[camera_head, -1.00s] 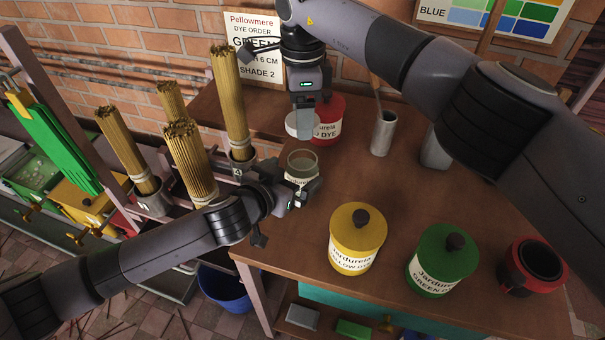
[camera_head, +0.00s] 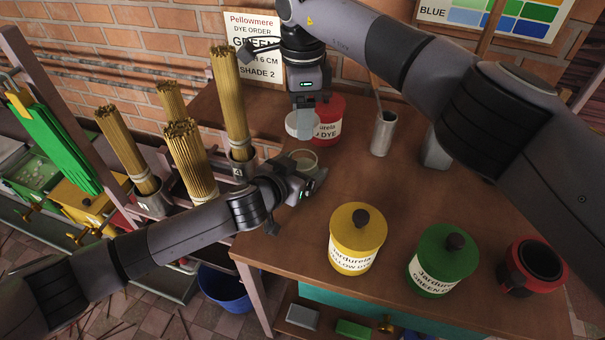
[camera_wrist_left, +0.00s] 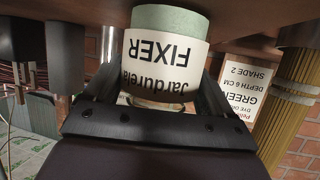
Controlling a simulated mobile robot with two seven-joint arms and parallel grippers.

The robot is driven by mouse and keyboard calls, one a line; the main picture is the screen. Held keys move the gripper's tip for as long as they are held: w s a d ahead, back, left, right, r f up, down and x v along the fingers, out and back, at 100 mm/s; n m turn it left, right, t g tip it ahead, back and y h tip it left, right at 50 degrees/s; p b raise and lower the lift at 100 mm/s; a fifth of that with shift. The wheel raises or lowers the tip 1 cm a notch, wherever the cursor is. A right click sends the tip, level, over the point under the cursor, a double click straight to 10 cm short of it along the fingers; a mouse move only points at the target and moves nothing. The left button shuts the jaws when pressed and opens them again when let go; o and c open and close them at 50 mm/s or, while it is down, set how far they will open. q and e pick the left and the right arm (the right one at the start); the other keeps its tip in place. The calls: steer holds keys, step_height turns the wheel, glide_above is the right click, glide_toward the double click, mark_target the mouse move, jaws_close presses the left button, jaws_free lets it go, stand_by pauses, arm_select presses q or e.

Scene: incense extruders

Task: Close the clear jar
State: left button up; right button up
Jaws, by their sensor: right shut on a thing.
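The clear jar (camera_head: 305,158) stands without a lid on the brown table, partly hidden by my left gripper. In the left wrist view the jar (camera_wrist_left: 163,65) appears upside down, with a white "Jardurela FIXER" label and pale green glass or contents. My left gripper (camera_head: 316,182) is low at the jar, its fingers spread on either side of it; contact is unclear. My right gripper (camera_head: 306,132) is higher and farther back, pointing down, shut on a pale round lid (camera_head: 294,125) in front of the red jar. The fingers hide part of the lid.
The red dye jar (camera_head: 328,122) is just behind the lid. A metal cup (camera_head: 382,135) stands to the right. Yellow (camera_head: 357,250) and green (camera_head: 437,270) lidded jars stand nearer the front. Bundles of incense sticks (camera_head: 190,165) rise at the left. The table centre is clear.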

arm_select(q)
steer(key=shift+c, duration=1.4)
arm_select(e)
glide_above(301, 145)
steer(key=s, duration=0.3)
steer(key=shift+w+d+f, duration=0.1)
steer(key=shift+f, duration=1.2)
steer(key=shift+w+d+f, duration=0.1)
steer(key=shift+f, duration=1.15)
steer(key=shift+a+f, duration=0.1)
steer(key=shift+f, duration=0.75)
steer(key=shift+f, duration=0.4)
arm_select(q)
steer(key=shift+s, duration=0.1)
arm_select(e)
steer(key=shift+f, duration=0.45)
arm_select(q)
steer(key=shift+d+r, duration=0.15)
steer(key=shift+r, duration=0.05)
arm_select(e)
steer(key=shift+d, duration=0.2)
steer(key=shift+s+a+r, duration=0.15)
steer(key=shift+a+r, duration=0.15)
steer(key=shift+r, duration=0.2)
